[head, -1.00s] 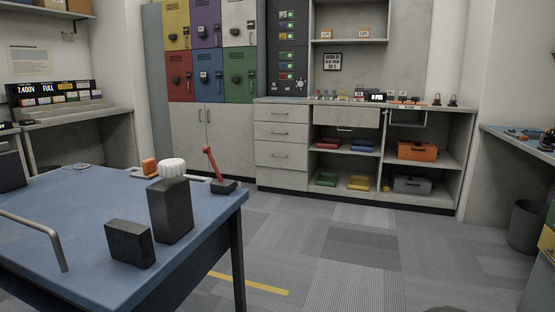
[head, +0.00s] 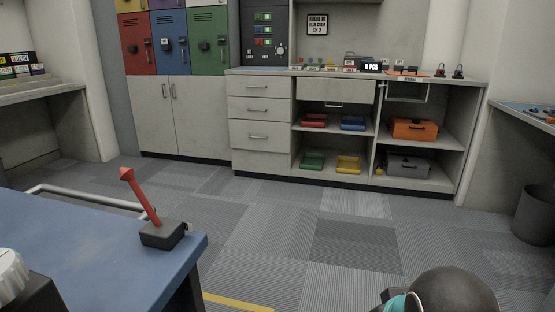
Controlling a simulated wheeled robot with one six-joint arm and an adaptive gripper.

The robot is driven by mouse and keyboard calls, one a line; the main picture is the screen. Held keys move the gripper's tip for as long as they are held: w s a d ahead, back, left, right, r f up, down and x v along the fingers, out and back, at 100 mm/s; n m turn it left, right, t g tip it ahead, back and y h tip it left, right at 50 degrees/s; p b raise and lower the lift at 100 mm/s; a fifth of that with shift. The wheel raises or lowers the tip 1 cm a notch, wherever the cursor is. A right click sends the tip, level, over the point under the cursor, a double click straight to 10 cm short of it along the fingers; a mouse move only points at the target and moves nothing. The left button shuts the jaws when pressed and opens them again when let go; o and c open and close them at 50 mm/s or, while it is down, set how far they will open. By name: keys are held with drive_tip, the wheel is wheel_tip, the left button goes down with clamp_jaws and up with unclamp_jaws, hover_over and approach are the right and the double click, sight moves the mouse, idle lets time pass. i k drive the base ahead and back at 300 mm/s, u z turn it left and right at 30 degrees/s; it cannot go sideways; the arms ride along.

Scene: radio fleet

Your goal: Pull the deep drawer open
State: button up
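My gripper is out of view; only a dark rounded part of my arm with a teal piece shows at the bottom right.
A blue table (head: 90,255) with a red-levered black box (head: 162,234) and a metal rail (head: 85,197) fills the lower left. Grey carpet (head: 330,240) lies clear up to the cabinet. A bin (head: 535,215) stands at the right. Open shelves hold trays and an orange toolbox (head: 414,130).

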sight(256, 134)
drive_tip(key=z, duration=0.05)
drive_tip(key=i, duration=3.95)
drive_tip(key=u, duration=0.25)
